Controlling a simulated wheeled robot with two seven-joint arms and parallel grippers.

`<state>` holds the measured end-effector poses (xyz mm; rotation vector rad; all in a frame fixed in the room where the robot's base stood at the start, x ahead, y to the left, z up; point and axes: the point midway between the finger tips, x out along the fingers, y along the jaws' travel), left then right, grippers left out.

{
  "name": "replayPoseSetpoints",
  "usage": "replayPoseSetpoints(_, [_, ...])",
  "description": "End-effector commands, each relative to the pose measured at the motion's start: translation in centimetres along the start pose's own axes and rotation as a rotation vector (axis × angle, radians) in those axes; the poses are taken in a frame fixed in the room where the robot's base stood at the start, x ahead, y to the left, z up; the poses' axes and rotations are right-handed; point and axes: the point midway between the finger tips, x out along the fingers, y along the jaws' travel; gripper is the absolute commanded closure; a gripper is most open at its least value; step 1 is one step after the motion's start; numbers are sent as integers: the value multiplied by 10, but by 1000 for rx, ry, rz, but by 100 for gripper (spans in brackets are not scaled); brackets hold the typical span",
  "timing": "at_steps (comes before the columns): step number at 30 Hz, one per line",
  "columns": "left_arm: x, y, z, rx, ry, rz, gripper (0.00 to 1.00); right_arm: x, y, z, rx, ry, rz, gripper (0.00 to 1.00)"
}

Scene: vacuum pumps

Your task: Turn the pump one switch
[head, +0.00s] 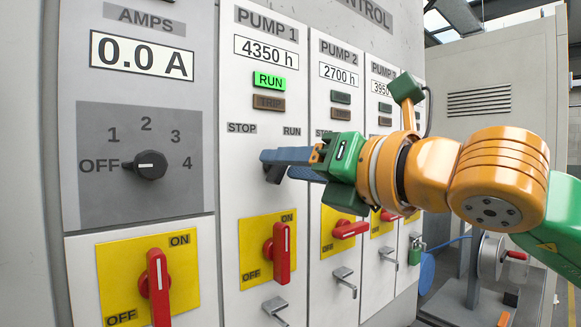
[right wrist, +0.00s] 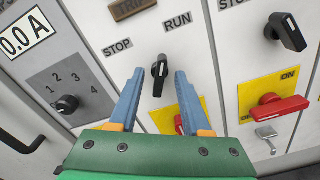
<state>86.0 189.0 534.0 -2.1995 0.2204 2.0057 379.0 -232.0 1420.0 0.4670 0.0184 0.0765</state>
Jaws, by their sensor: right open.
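The pump one switch is a small black knob with a white mark (right wrist: 160,76), below the STOP and RUN labels on the PUMP 1 panel. In the head view the knob (head: 274,174) is partly hidden by my gripper. My right gripper (right wrist: 159,72) has blue fingers and is open, with one finger on each side of the knob. In the wrist view gaps show between the knob and both fingers. In the head view the right gripper (head: 268,161) reaches the panel from the right. The green RUN lamp (head: 269,82) is lit; the TRIP lamp (head: 268,102) is dark. My left gripper is out of view.
Below the switch is a red handle (head: 281,252) on a yellow plate. The AMPS selector knob (head: 150,165) is to the left, with another red handle (head: 158,285) under it. The PUMP 2 switch (right wrist: 288,32) is to the right. A grey cabinet (head: 490,120) stands behind my arm.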

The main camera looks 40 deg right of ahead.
Motion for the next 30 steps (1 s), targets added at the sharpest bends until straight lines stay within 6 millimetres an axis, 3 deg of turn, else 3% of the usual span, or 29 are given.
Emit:
replayPoseSetpoints(13, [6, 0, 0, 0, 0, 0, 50, -17, 0, -1, -1, -1, 0, 52])
replayPoseSetpoints(23, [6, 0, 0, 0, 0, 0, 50, -19, 0, 0, -1, 0, 0, 52])
replayPoseSetpoints(30, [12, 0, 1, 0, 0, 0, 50, -41, 0, 0, 0, -4, 1, 52])
